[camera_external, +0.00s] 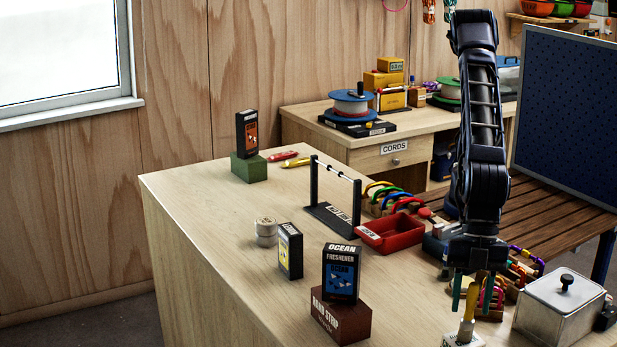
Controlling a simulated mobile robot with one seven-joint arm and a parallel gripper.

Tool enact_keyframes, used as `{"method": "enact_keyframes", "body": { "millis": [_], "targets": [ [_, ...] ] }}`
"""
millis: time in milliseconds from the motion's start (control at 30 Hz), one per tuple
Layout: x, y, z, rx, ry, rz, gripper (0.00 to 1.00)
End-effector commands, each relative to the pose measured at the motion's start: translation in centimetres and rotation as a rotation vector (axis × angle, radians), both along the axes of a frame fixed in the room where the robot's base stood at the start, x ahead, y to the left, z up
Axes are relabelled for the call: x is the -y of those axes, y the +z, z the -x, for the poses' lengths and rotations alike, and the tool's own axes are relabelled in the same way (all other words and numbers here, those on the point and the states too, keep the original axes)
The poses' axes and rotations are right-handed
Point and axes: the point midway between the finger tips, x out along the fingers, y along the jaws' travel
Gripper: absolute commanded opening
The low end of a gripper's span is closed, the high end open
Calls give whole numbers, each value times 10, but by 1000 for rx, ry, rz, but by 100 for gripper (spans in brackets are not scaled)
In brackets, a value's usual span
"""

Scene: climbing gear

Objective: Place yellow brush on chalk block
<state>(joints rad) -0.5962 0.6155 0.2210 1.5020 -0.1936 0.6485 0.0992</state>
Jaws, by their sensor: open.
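The yellow brush (470,302) stands nearly upright at the bottom right of the view, with its handle up and its pale lower end down. A white block with dark lettering (452,341), seemingly the chalk block, shows under it and is cut off by the lower picture edge. The brush's lower end appears to rest on this block, but the contact is hard to make out. My gripper (472,293) points down over the brush. Its fingers are apart, around or just beside the handle; the exact gap is hard to see.
A metal box with a black knob (560,303) stands right of my gripper. A red tray (392,233) and coloured carabiners (525,262) lie behind it. Black boxes, one on a red-brown block (341,314), stand to the left. The table's left part is mostly clear.

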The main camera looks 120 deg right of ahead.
Motion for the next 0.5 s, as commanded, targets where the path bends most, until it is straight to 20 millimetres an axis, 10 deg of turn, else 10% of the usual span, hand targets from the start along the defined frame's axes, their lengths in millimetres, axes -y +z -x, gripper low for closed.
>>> {"method": "enact_keyframes", "body": {
  "millis": [500],
  "targets": [
    [24, 84, 25, 1, 0, -1, 41]
  ]
}}
